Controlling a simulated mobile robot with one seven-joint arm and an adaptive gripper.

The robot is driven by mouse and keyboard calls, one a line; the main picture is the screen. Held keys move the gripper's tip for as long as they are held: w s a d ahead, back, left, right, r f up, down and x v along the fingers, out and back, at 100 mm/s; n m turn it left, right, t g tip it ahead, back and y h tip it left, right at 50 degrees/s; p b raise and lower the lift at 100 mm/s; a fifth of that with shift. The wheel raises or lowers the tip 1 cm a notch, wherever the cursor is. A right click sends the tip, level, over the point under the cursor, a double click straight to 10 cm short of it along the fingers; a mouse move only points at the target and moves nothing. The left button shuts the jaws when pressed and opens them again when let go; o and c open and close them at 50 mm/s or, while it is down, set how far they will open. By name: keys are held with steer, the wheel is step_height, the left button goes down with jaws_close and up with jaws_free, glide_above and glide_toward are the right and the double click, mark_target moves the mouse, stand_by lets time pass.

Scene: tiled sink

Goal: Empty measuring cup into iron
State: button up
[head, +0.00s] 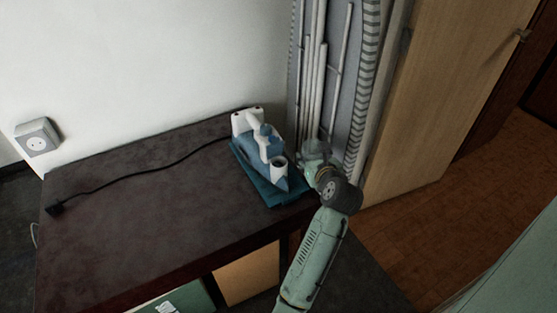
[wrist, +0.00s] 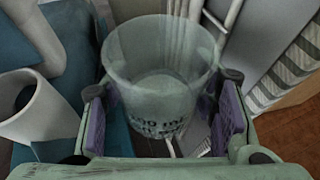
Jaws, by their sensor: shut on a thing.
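A blue and white iron (head: 262,150) rests on a teal mat (head: 270,193) near the right end of the dark table. A clear measuring cup (wrist: 160,75) with dark markings is held between the purple pads of my gripper (wrist: 162,115) in the wrist view. The cup looks roughly upright, and I see no clear liquid level in it. In the head view my gripper (head: 316,158) is just right of the iron, and the cup is hard to make out there. A round white opening of the iron (wrist: 40,108) shows left of the cup in the wrist view, apart from it.
A dark table (head: 140,210) has free room to the left, crossed by the black cord with its plug (head: 56,209). A folded ironing board (head: 335,75) stands behind my gripper. A wooden door (head: 440,90) is at the right. A wall socket (head: 38,138) is at left.

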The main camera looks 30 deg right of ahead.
steer(key=shift+a+r+n+h, duration=0.1)
steer(key=shift+a+n+h, duration=0.15)
steer(key=shift+n+h, duration=0.05)
steer(key=shift+a+n+h+b, duration=0.25)
steer(key=shift+n+h+b, duration=0.05)
steer(key=shift+b, duration=0.35)
steer(key=a+r+n+t+h+b, duration=0.1)
steer(key=a+r+n+h+b, duration=0.1)
steer(key=r, duration=0.4)
steer(key=a+r+n+t+h+b, duration=0.1)
steer(key=a+r+n+h+b, duration=0.1)
steer(key=r+n+b, duration=0.2)
steer(key=shift+w+r+n+h, duration=0.3)
steer(key=shift+w+r+n, duration=0.1)
steer(key=shift+r+n, duration=1.05)
steer(key=shift+a+r+n+t+b, duration=0.1)
steer(key=shift+r+n+t+b, duration=0.15)
steer(key=shift+n+t+b, duration=0.8)
